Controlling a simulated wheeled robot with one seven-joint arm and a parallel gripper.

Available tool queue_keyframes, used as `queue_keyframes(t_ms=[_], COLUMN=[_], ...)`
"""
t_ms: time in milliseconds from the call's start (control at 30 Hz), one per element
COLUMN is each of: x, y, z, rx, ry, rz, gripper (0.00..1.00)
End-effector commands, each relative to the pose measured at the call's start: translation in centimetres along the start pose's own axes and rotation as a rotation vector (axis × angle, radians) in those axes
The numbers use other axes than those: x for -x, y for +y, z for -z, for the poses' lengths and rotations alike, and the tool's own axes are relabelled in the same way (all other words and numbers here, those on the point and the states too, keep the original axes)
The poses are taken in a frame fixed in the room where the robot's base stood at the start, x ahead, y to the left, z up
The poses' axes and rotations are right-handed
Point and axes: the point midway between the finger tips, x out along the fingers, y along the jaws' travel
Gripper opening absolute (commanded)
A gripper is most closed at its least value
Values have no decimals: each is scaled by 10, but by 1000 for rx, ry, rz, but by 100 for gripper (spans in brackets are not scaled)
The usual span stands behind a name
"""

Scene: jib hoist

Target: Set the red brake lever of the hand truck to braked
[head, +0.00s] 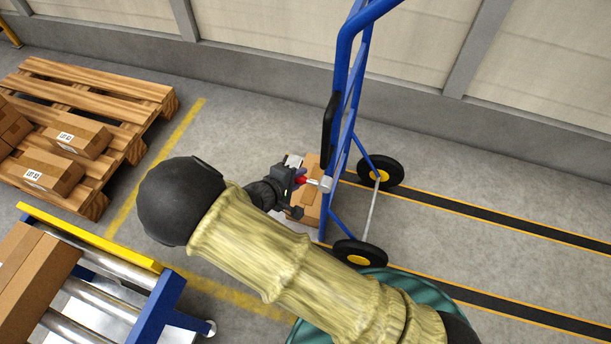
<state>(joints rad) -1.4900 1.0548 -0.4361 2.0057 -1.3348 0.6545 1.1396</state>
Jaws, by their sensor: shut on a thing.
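The blue hand truck (343,80) stands upright right of centre in the head view, with two black wheels with yellow hubs on the floor. The red brake lever (301,181) shows only as a small red piece beside the frame, at my gripper. My gripper (298,188) reaches it from the left and is shut on it. The fingers hide most of the lever, so its angle cannot be told. A short grey cylindrical part (325,184) sits just right of the red piece, against the blue frame.
A cardboard box (312,205) is behind my gripper, low at the truck. A wooden pallet (100,95) with boxes lies at the left. A roller conveyor (95,300) with a box is at lower left. A green round object (385,280) is partly behind my arm. A wall runs along the back.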

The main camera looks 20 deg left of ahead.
Motion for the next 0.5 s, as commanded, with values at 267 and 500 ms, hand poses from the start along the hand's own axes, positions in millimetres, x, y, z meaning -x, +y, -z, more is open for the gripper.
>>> queue_keyframes(t_ms=[267, 500], x=[2, 2], y=[0, 0], z=[2, 2], rx=[-7, -8], ry=[10, 9], rz=[1, 1], gripper=[0, 33])
